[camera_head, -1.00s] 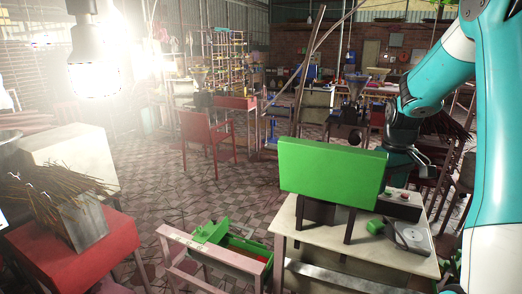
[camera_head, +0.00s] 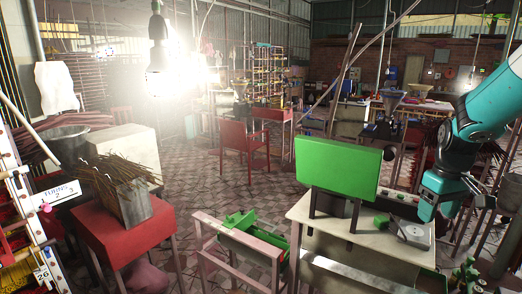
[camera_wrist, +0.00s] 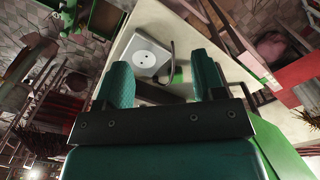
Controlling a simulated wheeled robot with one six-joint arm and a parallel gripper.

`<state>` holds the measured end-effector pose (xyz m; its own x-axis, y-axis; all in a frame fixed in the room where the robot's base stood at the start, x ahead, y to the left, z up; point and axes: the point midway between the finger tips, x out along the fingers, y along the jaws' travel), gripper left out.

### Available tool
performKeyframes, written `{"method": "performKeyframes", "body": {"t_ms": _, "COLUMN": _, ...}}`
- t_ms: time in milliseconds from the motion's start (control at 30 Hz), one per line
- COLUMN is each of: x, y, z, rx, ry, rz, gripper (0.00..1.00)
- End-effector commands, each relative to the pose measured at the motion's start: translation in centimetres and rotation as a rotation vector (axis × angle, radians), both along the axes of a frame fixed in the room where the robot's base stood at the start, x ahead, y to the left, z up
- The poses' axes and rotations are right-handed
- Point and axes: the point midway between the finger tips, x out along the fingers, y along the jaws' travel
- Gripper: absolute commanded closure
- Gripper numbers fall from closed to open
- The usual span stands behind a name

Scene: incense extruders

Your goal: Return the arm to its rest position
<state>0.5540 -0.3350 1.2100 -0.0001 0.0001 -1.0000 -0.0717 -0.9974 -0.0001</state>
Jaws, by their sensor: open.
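Beyond the fingers lies a grey box with a round white face (camera_wrist: 150,56) on the pale table. The same grey box (camera_head: 413,232) sits on the table in the head view, below and left of the gripper. My gripper looks clear of the table.
The green panel (camera_head: 337,167) stands upright on the pale table (camera_head: 375,258). A pink frame (camera_head: 212,249) with a green tray is left of it. A red table (camera_head: 115,220) carries a box of incense sticks. Open tiled floor (camera_head: 195,190) lies in the middle.

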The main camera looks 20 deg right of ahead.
Motion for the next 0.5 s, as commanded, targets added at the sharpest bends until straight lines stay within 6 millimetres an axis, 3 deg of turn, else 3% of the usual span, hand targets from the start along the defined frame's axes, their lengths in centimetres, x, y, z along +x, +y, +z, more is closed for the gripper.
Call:
{"method": "performKeyframes", "body": {"t_ms": 267, "x": 0.7, "y": 3.9, "z": 0.5, "rx": 0.018, "ry": -0.030, "rz": 0.058, "gripper": 0.37}}
{"method": "performKeyframes", "body": {"t_ms": 500, "x": 1.2, "y": 10.2, "z": 1.0, "rx": 0.049, "ry": -0.069, "rz": 0.153, "gripper": 0.37}}
